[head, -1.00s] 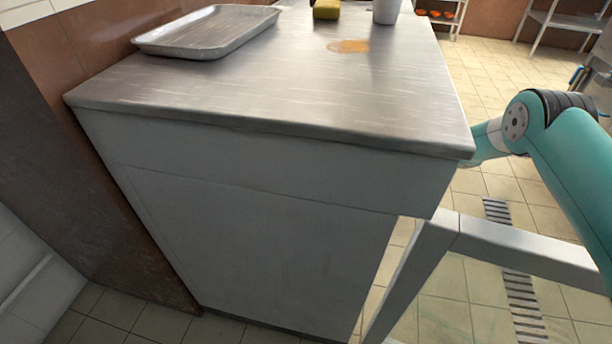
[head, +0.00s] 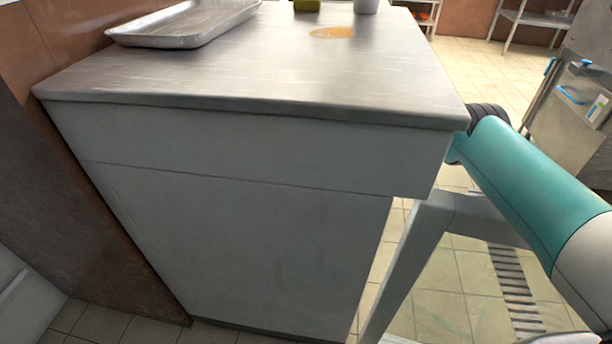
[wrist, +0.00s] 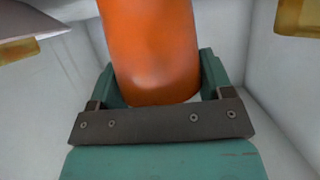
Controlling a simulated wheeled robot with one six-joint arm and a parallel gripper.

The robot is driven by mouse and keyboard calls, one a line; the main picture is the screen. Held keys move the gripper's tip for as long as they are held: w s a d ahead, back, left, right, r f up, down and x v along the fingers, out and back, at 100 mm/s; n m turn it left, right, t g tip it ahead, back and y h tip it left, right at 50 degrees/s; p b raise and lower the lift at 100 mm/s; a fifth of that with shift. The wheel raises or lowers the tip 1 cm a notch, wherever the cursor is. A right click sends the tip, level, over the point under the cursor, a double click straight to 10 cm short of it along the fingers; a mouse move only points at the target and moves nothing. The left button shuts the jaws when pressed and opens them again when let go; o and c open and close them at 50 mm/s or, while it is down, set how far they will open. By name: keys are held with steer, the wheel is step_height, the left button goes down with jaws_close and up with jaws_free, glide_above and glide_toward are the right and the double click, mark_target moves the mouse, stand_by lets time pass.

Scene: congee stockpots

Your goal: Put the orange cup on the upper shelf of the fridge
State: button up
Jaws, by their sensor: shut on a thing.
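The orange cup (wrist: 150,40) fills the upper middle of the wrist view. My gripper (wrist: 157,78) is shut on it, with one teal finger on each side. The cup's top end is cut off by the frame. Pale, smooth walls (wrist: 265,85) surround the gripper, like the inside of a fridge. I cannot make out the upper shelf clearly, nor whether the cup touches a surface. In the head view my arm reaches behind the counter's right side, and neither the gripper, the cup nor the fridge interior shows.
Amber objects show at the wrist view's upper left (wrist: 14,48) and upper right (wrist: 298,18). In the head view, a steel counter (head: 280,75) holds a metal tray (head: 185,30), an orange spill (head: 332,32) and a grey cup (head: 366,5). Tiled floor (head: 465,60) lies open beyond.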

steer(key=o, duration=1)
steer(key=shift+o, duration=0.2)
steer(key=shift+r, duration=0.15)
steer(key=shift+d+r, duration=0.15)
steer(key=shift+d, duration=0.2)
steer(key=p+v, duration=0.2)
steer(key=v, duration=0.9)
steer(key=shift+d, duration=0.15)
